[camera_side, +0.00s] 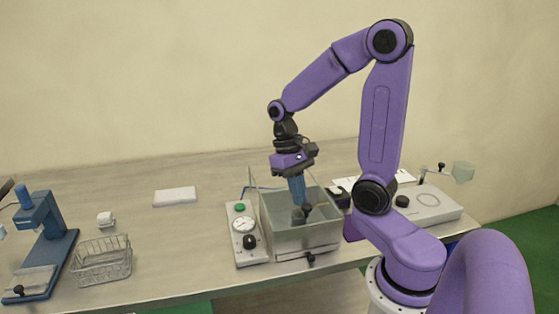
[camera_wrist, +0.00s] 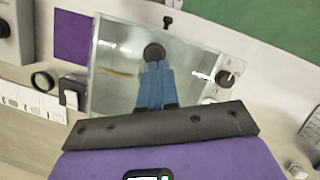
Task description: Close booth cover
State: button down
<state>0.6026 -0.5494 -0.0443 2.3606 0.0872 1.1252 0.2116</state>
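The booth is a clear-walled box (camera_side: 318,236) at the front of the bench. It also shows in the wrist view (camera_wrist: 105,72). My gripper (camera_side: 299,203) points down into or over the box, its blue fingers close together. In the wrist view the fingertips (camera_wrist: 154,65) meet the edge of a dark round knob (camera_wrist: 153,52). I cannot tell whether they grip it or only touch or overlap it. The booth cover is hard to tell apart from the clear walls, so its angle is unclear.
A control panel with a gauge (camera_side: 244,225) stands against the box's left side. A wire basket (camera_side: 101,261) and a blue stand (camera_side: 45,245) are at far left. A white pad (camera_side: 175,196) lies behind. A grey device (camera_side: 432,205) is at right.

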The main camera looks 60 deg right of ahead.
aim_at(286, 204)
jog(key=shift+s+a, duration=0.1)
jog(key=shift+s, duration=0.05)
dwell(0.3)
jog(key=w, duration=0.1)
jog(key=w+d, duration=0.1)
jog(key=w, duration=0.2)
jog(key=shift+w+d+r, duration=0.1)
jog(key=shift+d+r, duration=0.1)
jog(key=shift+r, duration=0.1)
jog(key=a+v, duration=0.1)
jog(key=v, duration=0.9)
jog(key=s+a+f+n+t+h, duration=0.2)
jog(key=s+a+f+n, duration=0.3)
jog(key=s+a+n, duration=0.3)
jog(key=s+a+f+n, duration=0.2)
jog(key=s+n, duration=0.2)
jog(key=s, duration=0.1)
jog(key=s+a+f+n+t+y, duration=0.1)
jog(key=s+a+f+n, duration=0.1)
jog(key=s+a+n, duration=0.1)
jog(key=s+n, duration=0.1)
jog(key=s, duration=0.1)
jog(key=shift+s+a+t, duration=0.2)
jog(key=shift+s+t, duration=0.1)
jog(key=shift+s, duration=0.05)
